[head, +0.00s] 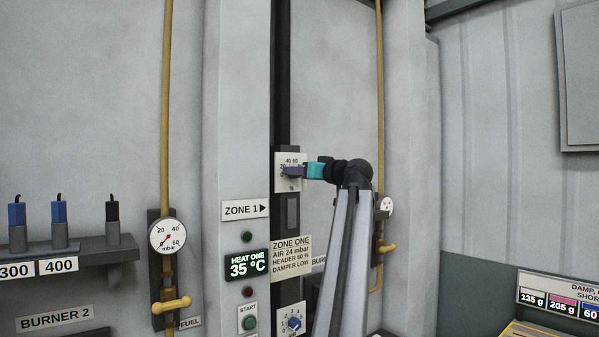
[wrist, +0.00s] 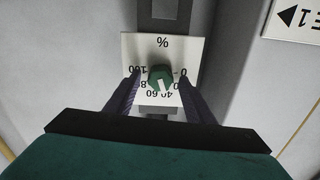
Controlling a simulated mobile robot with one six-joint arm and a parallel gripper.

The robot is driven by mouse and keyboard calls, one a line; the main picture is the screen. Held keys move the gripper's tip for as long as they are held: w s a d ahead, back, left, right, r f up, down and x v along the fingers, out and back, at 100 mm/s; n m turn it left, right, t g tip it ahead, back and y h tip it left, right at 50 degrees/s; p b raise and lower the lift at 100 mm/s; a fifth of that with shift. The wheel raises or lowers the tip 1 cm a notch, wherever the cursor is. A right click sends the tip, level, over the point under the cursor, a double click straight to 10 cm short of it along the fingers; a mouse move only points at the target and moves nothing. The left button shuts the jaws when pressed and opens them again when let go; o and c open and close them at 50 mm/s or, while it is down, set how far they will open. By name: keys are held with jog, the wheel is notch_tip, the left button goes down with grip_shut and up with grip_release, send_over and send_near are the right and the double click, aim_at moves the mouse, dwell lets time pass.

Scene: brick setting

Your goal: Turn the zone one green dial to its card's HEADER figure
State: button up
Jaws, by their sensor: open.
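The zone one card (head: 291,256) in the head view reads AIR 24 mbar, HEADER 80 %, DAMPER LOW. The green dial (wrist: 160,78) sits on a white percent plate (wrist: 190,48), upside down in the wrist view, with 0 at right and 100 at left. Its white pointer points down and slightly right, around the 40 side of the 40–60 marks; the exact value is hard to read. My gripper (wrist: 160,76) is open, one finger on each side of the dial, with gaps showing. In the head view my gripper (head: 296,171) hides the dial on its plate (head: 290,158).
Below are a HEAT ONE display (head: 247,265) reading 35 °C, a START button (head: 249,322) and a blue dial (head: 294,323). A ZONE 1 sign (head: 244,209) is left of the panel. A yellow pipe (head: 380,110) runs right of it, near my arm.

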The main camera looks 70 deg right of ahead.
jog(key=shift+c, duration=0.4)
jog(key=c, duration=1)
jog(key=shift+m, duration=0.4)
jog(key=shift+s+d+m+b, duration=0.1)
jog(key=shift+m+b, duration=0.65)
jog(key=shift+m, duration=2.75)
jog(key=o, duration=1.1)
